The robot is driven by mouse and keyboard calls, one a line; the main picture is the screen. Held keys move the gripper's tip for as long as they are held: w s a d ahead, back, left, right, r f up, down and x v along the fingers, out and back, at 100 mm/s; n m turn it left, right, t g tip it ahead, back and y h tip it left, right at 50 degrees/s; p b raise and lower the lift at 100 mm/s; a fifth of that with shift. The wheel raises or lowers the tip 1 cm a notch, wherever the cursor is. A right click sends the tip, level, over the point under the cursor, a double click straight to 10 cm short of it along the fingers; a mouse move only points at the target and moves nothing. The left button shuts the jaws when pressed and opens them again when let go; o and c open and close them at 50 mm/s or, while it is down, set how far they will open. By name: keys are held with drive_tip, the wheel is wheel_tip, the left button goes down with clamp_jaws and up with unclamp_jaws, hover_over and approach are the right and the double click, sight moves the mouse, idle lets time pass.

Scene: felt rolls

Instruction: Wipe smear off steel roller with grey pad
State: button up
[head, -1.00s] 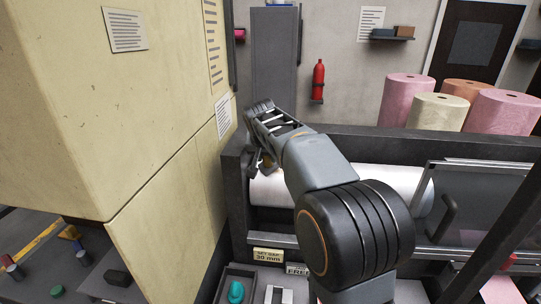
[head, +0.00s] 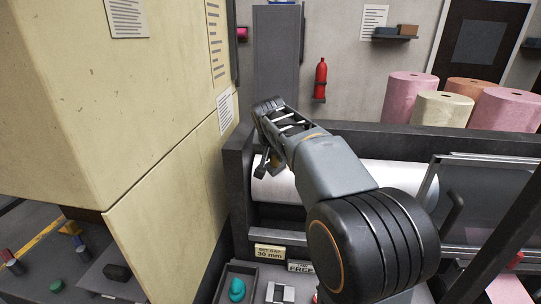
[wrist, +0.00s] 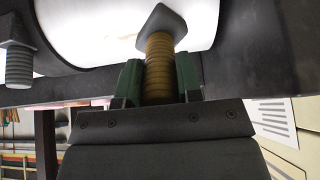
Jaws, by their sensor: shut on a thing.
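The steel roller (head: 388,184) lies across the dark machine frame, pale and shiny, and its middle is hidden behind my arm. My gripper (head: 264,163) is at its left end. In the wrist view the green fingertips of my gripper (wrist: 158,82) are shut on a ribbed brown handle (wrist: 159,65). The dark grey pad (wrist: 163,27) sits at the handle's far end and overlaps the white surface of the roller (wrist: 95,25). I cannot tell whether the pad touches it. No smear shows on the visible parts of the roller.
A cream cabinet (head: 170,190) stands close to the left of my gripper. The dark frame (head: 237,165) borders the roller's left end. A ribbed grey post (wrist: 18,65) is at the left of the wrist view. A clear guard (head: 490,195) stands at the right.

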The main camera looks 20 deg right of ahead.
drive_tip(key=shift+s+f, duration=0.15)
idle(0.3)
drive_tip(key=shift+s+d+f+b, duration=0.25)
drive_tip(key=shift+s+b, duration=0.35)
drive_tip(key=shift+s, duration=0.05)
drive_tip(key=shift+s+d+f+b, duration=0.25)
drive_tip(key=shift+s+b, duration=0.3)
drive_tip(key=shift+s, duration=0.05)
drive_tip(key=shift+r, duration=0.1)
drive_tip(key=shift+w+a+r+p, duration=0.2)
drive_tip(key=shift+w+r+p, duration=0.05)
drive_tip(key=shift+w+p, duration=0.25)
drive_tip(key=shift+w+a+r+p, duration=0.15)
drive_tip(key=shift+w+r+p, duration=0.1)
drive_tip(key=shift+w+p, duration=0.2)
drive_tip(key=shift+w+a, duration=0.15)
drive_tip(key=shift+w, duration=0.2)
drive_tip(key=shift+w+r+p, duration=0.15)
drive_tip(key=shift+r+p, duration=0.05)
drive_tip(key=shift+p, duration=0.2)
drive_tip(key=shift+w+a+r+p, duration=0.2)
drive_tip(key=shift+w+p, duration=0.25)
drive_tip(key=shift+w+a+r+p, duration=0.15)
drive_tip(key=shift+w+p, duration=0.25)
drive_tip(key=shift+w, duration=0.05)
drive_tip(key=shift+w+a, duration=0.1)
drive_tip(key=shift+w, duration=0.2)
